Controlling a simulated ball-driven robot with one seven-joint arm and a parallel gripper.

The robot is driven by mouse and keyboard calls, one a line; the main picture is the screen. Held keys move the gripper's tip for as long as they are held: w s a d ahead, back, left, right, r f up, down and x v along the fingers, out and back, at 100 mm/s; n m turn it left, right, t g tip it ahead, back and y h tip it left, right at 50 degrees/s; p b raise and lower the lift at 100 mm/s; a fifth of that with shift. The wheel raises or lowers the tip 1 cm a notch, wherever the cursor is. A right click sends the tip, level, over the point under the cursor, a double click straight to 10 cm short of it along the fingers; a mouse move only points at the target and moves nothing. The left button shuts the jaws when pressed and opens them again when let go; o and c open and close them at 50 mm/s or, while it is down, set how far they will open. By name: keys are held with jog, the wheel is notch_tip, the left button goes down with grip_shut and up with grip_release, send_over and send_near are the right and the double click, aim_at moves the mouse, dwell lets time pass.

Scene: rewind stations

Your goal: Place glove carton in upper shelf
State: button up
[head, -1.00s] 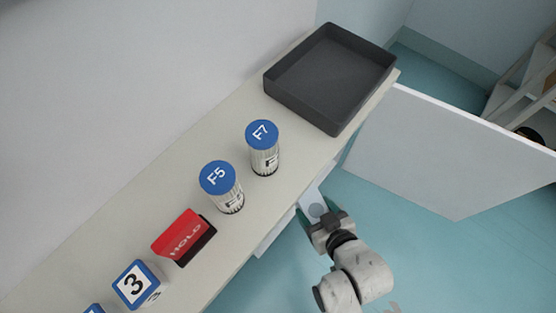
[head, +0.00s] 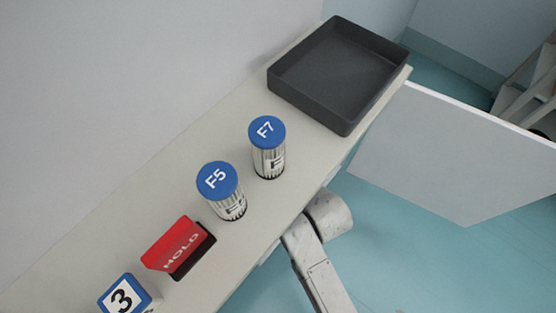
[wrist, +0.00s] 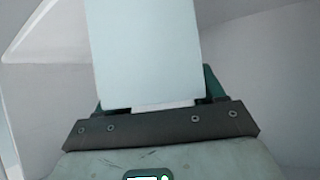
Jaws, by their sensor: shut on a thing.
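A pale, plain box face, which I take to be the glove carton (wrist: 145,50), fills the middle of the wrist view. My gripper (wrist: 157,98) is shut on it, with dark green fingers showing at its lower sides. The carton stands out beyond the dark gripper bar, and its far end runs out of the picture. In the head view my gripper and the carton are hidden; only my arm shows below the counter's front edge. I cannot make out the upper shelf for certain; pale surfaces surround the carton in the wrist view.
The counter (head: 318,165) holds a dark grey tray (head: 345,125), blue-capped jars F7 (head: 268,150) and F5 (head: 222,190), a red HOLD sign (head: 175,243) and a block marked 3 (head: 122,296). A white panel (head: 450,150), like an open door, stands right of my arm.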

jog(key=w+a, duration=0.1)
jog(key=w, duration=0.1)
jog(key=w+a, duration=0.1)
jog(key=w, duration=0.1)
jog(key=shift+a+b, duration=0.15)
jog(key=shift+b, duration=0.2)
jog(key=shift+s+f, duration=0.15)
jog(key=shift+f, duration=0.6)
jog(key=shift+f, duration=0.15)
jog(key=o, duration=1.3)
